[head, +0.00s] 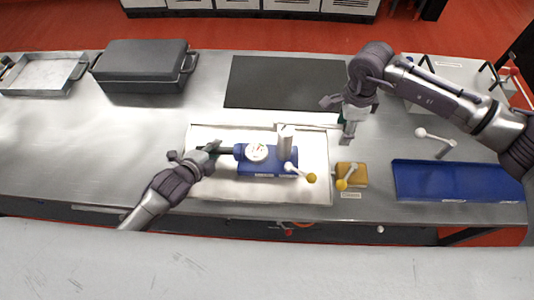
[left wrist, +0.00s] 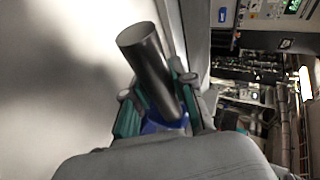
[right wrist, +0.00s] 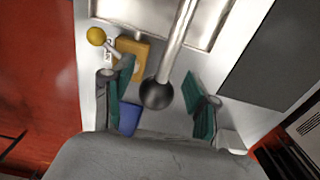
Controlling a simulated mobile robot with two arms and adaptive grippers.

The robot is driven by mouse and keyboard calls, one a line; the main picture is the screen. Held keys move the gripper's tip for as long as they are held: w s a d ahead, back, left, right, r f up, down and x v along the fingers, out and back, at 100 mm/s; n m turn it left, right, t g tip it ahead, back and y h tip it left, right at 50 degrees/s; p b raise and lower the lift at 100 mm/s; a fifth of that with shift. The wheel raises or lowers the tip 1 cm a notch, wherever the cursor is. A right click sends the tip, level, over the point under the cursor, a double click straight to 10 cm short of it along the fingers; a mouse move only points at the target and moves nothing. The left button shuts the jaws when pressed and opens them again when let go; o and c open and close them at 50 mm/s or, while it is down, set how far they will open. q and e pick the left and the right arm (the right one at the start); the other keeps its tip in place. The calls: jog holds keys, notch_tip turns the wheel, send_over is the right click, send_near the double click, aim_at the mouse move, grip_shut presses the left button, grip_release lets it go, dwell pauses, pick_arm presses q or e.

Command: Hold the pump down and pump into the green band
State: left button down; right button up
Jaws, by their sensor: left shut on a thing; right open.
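The blue pump (head: 268,169) lies in a shallow pale tray (head: 215,190), with a round white gauge (head: 257,151) on top; its green band and needle are too small to read. My left gripper (head: 214,149) is shut on the dark cylindrical handle at the pump's left end; the handle (left wrist: 150,70) shows between its green pads. The pump's metal lever (head: 318,126) points right. My right gripper (head: 346,129) is open at the lever's end. In the right wrist view the black ball knob (right wrist: 157,95) sits between its spread fingers, apart from both pads.
A small lever with a yellow knob (head: 311,178) is on the pump's front right. A blue tray (head: 455,181) lies further right. A black mat (head: 285,83) and a dark lidded box (head: 143,66) are behind.

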pick_arm(q)
jog(key=shift+s+a+f, duration=0.1)
jog(key=shift+s+f, duration=0.15)
jog(key=shift+f, duration=0.2)
pick_arm(e)
jog(key=shift+d+r, duration=0.1)
jog(key=shift+r, duration=3.4)
pick_arm(q)
jog(key=c, duration=1)
grip_release()
jog(key=shift+c, duration=0.2)
jog(key=shift+o, duration=0.8)
jog(key=shift+w+r, duration=0.2)
pick_arm(e)
jog(key=shift+w, duration=0.1)
